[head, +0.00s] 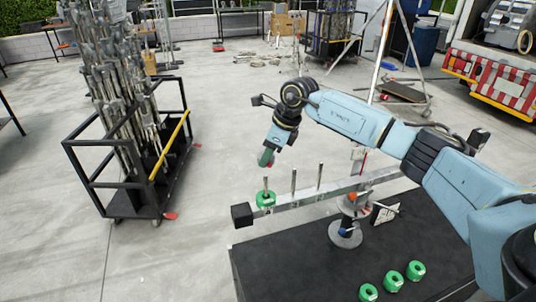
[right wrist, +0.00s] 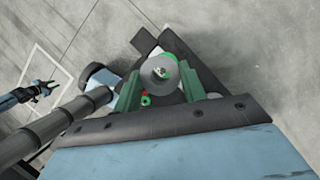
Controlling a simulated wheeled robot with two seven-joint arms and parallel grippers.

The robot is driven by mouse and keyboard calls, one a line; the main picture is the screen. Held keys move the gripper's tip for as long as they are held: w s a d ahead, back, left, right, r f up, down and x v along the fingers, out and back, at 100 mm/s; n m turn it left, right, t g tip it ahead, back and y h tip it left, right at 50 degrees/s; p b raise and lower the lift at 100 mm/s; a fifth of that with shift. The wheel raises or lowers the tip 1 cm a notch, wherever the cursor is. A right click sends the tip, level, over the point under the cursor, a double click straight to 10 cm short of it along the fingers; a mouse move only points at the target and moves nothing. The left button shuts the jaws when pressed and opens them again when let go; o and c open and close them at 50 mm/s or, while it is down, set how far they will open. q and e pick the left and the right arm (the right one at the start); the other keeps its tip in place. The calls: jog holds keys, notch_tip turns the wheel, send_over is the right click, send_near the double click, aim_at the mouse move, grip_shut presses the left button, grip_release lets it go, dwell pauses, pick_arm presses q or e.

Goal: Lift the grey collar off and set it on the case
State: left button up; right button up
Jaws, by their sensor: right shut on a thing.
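My right gripper (head: 266,158) is in the air above the left peg of a metal rail (head: 340,190). In the right wrist view its green fingers are shut on the grey collar (right wrist: 166,86), a round ring seen from above. In the head view the fingers hide the collar. A green collar (head: 265,200) sits around the left peg below, apart from my fingers. The black case (head: 290,270) is at the bottom, with three green collars (head: 393,281) on its top. My left gripper (right wrist: 42,89) is small at the left of the wrist view; its jaw opening is unclear.
Two bare pegs (head: 293,182) stand farther right on the rail. A round metal base with an orange-topped post (head: 346,235) stands on the case. A black cart (head: 125,185) full of metal stands is at left. The case's front left area is bare.

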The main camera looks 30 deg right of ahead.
notch_tip(320, 180, up, 8)
jog(key=p, duration=0.3)
jog(key=shift+p, duration=0.3)
dwell(0.4)
